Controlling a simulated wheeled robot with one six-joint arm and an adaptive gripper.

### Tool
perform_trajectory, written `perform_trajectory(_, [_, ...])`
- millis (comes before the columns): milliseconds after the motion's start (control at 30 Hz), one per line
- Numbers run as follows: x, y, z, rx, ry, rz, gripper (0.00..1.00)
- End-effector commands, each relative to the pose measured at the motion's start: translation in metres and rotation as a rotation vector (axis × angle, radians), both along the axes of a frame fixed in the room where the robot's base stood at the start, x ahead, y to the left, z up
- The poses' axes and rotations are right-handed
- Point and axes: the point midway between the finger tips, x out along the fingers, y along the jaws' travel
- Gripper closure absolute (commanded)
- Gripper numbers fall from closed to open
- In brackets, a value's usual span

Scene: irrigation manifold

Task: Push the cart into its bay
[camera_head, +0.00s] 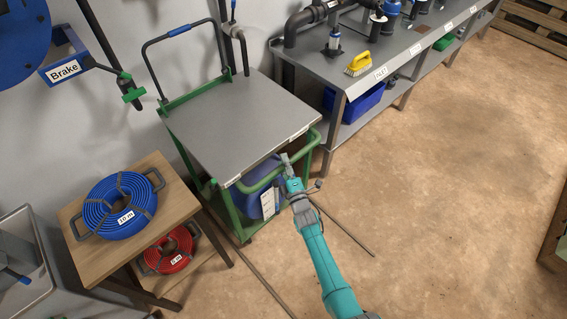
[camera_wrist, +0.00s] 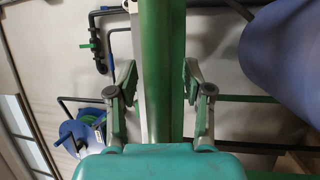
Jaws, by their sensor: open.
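The cart (camera_head: 235,115) has a grey top, a green frame and a dark push handle with a blue grip (camera_head: 178,31) at its wall side. It stands upright near the wall, between a small wooden table and the workbench. A blue container sits on its lower level. My gripper (camera_head: 286,160) is at the cart's near green rail (camera_head: 308,148). In the wrist view my gripper (camera_wrist: 160,82) is open, with one finger on each side of the green rail (camera_wrist: 162,45) and gaps showing. Whether it touches the rail, I cannot tell.
Two thin floor rails (camera_head: 343,228) run out from either side of the cart. The workbench (camera_head: 340,72) stands close on the right. The wooden table (camera_head: 100,250) with blue and red hose coils stands close on the left. The floor at right is clear.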

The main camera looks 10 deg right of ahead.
Motion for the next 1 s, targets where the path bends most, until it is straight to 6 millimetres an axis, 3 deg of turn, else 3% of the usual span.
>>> perform_trajectory(167, [-0.017, -0.004, -0.004, 0.000, 0.001, -0.001, 0.49])
perform_trajectory(600, [-0.090, -0.020, -0.018, -0.001, 0.003, 0.000, 0.49])
perform_trajectory(800, [-0.108, -0.025, -0.021, -0.001, 0.002, 0.000, 0.49])
perform_trajectory(1000, [-0.113, -0.026, -0.022, 0.000, 0.001, 0.001, 0.49])
